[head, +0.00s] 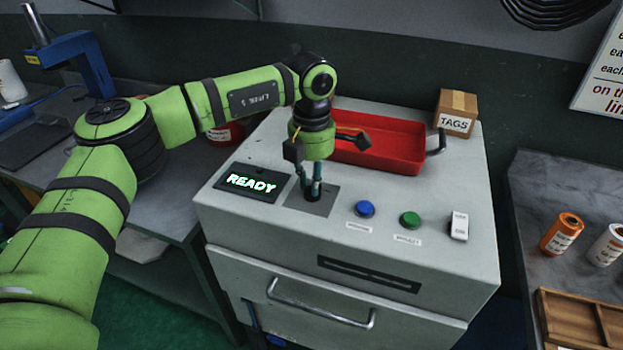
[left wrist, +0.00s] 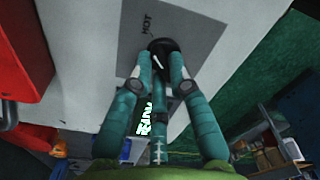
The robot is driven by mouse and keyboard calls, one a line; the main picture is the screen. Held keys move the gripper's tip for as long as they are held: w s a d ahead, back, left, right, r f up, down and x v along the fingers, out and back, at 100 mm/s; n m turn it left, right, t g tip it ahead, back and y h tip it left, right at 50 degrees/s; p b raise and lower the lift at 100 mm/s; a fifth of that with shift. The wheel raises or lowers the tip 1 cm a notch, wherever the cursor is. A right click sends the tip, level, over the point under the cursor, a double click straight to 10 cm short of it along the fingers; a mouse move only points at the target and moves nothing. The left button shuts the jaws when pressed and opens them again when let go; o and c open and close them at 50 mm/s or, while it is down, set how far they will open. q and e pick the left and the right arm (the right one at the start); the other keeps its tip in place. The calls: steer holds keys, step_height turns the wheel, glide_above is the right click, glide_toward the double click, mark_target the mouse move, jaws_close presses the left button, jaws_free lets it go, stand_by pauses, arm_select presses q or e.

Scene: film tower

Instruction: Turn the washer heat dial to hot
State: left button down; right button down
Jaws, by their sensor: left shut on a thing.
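The black heat dial (left wrist: 161,47) stands on a grey plate (head: 320,206) on top of the pale washer (head: 250,225). The word HOT is printed on the plate beside the dial in the left wrist view. A short white mark shows on the dial, but I cannot tell clearly what it points at. My left gripper (head: 313,190) points down from above and is shut on the dial, with teal fingers on either side of it. In the head view the fingers hide most of the dial. My right gripper is not in view.
A lit READY display (head: 252,183) is left of the dial. A blue button (head: 365,209), a green button (head: 410,220) and a white switch (head: 459,226) are to its right. A red tray (head: 385,145) and a TAGS box (head: 457,112) stand behind. The washer's front has a handle (head: 320,315).

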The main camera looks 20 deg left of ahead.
arm_select(q)
steer(key=c, duration=1.2)
jaws_free()
step_height(320, 180, up, 12)
steer(key=shift+r, duration=0.1)
